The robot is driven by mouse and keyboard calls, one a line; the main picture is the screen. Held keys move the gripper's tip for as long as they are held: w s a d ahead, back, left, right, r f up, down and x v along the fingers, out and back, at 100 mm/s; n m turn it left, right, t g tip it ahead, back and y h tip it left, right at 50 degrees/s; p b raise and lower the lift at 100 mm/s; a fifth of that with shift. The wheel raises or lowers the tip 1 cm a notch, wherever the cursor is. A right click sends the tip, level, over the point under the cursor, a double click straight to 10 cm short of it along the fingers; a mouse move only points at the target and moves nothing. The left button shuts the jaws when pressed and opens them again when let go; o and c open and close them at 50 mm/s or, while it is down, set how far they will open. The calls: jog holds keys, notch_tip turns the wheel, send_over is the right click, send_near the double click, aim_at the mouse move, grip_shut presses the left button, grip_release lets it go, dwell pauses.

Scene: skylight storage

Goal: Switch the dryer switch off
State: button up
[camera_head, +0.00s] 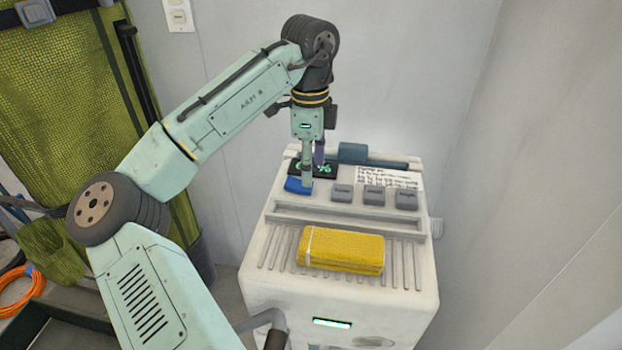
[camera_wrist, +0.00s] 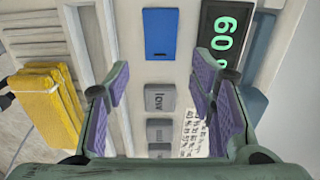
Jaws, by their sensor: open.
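The dryer is a white box-shaped unit (camera_head: 262,262) against the wall. A blue rocker-like switch (camera_head: 296,187) sits at the left of its top panel; it also shows in the wrist view (camera_wrist: 159,34), top centre. Which way it is set I cannot tell. My gripper (camera_head: 313,180) points down over the panel, just by the blue switch and partly covering it and the display in the head view. In the wrist view my gripper (camera_wrist: 155,88) has its purple-padded fingers spread, with nothing between them. Contact with the switch cannot be made out.
Grey buttons (camera_head: 375,195) stand in a row right of the switch; one reads "low" (camera_wrist: 160,98). A lit green display (camera_wrist: 224,38) is behind. A folded yellow cloth (camera_head: 341,250) lies on the front slats. A handwritten note (camera_head: 388,178) and walls stand close behind.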

aim_at(299, 186)
jog(key=shift+f, duration=1.95)
jog(key=shift+c, duration=0.4)
